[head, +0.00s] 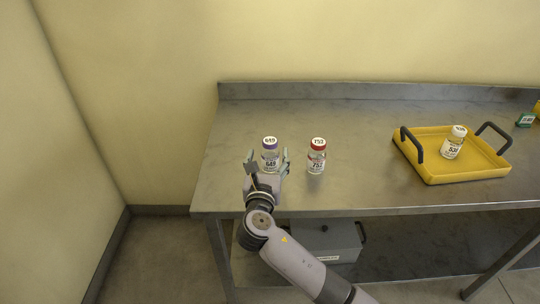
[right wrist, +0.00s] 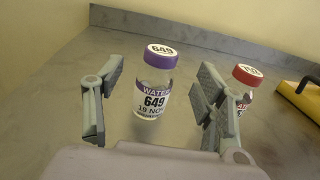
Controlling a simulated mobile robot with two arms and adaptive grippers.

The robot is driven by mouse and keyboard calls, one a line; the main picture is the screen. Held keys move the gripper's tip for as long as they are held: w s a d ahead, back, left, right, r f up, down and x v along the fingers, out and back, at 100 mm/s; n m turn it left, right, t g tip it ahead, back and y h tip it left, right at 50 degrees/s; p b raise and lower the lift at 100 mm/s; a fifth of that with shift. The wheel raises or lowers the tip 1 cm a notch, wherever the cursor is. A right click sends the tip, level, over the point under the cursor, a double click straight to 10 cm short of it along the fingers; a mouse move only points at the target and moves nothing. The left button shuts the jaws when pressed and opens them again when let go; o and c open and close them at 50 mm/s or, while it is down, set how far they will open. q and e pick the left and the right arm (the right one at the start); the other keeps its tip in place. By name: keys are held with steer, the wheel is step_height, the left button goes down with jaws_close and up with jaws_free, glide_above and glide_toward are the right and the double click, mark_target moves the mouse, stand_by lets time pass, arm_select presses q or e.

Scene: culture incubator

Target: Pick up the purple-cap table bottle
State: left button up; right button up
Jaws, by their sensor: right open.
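The purple-cap bottle (head: 270,153) stands upright on the metal table, towards its left end. It is clear, with a label reading 649, and it also shows in the right wrist view (right wrist: 154,85). My right gripper (head: 268,164) is open, with its fingers pointing at the bottle. In the right wrist view the gripper's fingers (right wrist: 152,105) are spread to the left and right of the bottle, with visible gaps on both sides. The bottle's lower part is partly hidden by the gripper in the head view. My left gripper is not in view.
A red-cap bottle (head: 317,157) labelled 752 stands just right of the purple-cap one, close to my right finger. A yellow tray (head: 435,174) with black handles holds a white-cap bottle (head: 454,143). A grey box (head: 327,239) sits below the table. The table behind the bottles is clear.

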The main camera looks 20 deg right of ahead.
mark_target(269, 149)
steer(key=x, duration=0.6)
steer(key=shift+w+d+f, duration=0.1)
steer(key=shift+w+f, duration=0.05)
steer(key=shift+w, duration=0.05)
steer(key=shift+s, duration=0.1)
steer(key=c, duration=1.4)
